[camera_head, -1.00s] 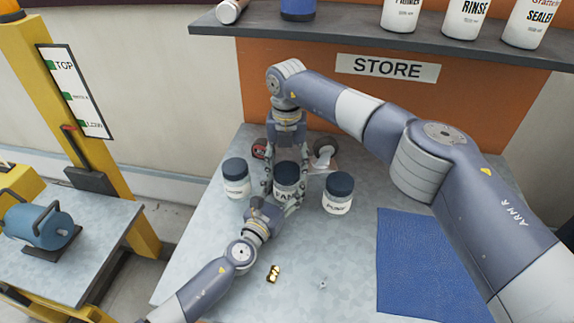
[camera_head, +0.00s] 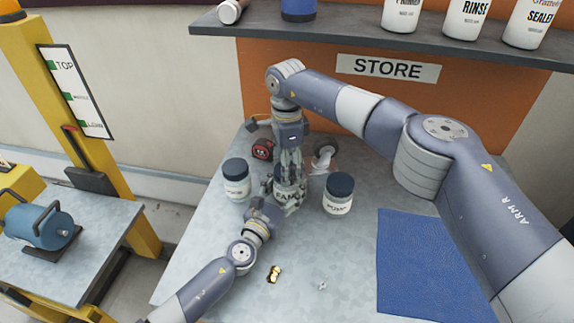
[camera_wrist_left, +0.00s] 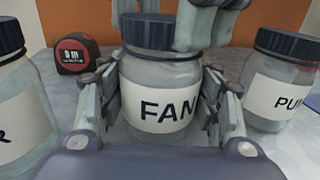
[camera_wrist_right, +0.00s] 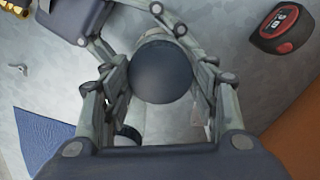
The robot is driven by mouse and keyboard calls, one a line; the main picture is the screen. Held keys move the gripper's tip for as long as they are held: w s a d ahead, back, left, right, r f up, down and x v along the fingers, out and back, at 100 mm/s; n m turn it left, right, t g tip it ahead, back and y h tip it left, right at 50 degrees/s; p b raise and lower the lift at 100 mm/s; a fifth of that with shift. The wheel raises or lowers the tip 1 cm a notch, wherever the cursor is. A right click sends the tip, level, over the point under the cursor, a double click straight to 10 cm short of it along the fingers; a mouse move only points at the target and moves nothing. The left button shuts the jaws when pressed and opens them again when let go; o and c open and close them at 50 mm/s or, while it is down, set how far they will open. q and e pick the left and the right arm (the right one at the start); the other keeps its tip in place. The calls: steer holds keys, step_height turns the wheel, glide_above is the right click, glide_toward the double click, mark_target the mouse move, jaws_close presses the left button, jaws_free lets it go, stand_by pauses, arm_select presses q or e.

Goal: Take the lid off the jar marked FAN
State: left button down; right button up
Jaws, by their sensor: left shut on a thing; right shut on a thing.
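The jar marked FAN (camera_wrist_left: 165,108) stands upright on the bench, its dark blue lid (camera_wrist_left: 148,32) on top in the left wrist view. My left gripper (camera_head: 284,203) is shut around the jar's body, a finger on each side of the label. My right gripper (camera_head: 290,172) comes down from above and is shut on the lid. From the right wrist the lid (camera_wrist_right: 160,72) is a dark disc between the fingers. In the head view the right gripper hides most of the lid.
A dark-lidded jar (camera_head: 236,185) stands left of FAN, and one marked PUMP (camera_head: 338,203) right of it, both close. A tape measure (camera_head: 263,149) and a caster wheel (camera_head: 324,155) lie behind. Brass parts (camera_head: 273,274) and a blue mat (camera_head: 425,265) lie in front.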

steer(key=n, duration=0.5)
steer(key=shift+d+n, duration=0.1)
steer(key=shift+n, duration=0.3)
steer(key=n, duration=0.7)
steer(key=shift+r, duration=0.2)
steer(key=shift+r, duration=1)
steer(key=shift+r, duration=2)
arm_select(q)
steer(key=shift+c, duration=2.2)
jaws_free()
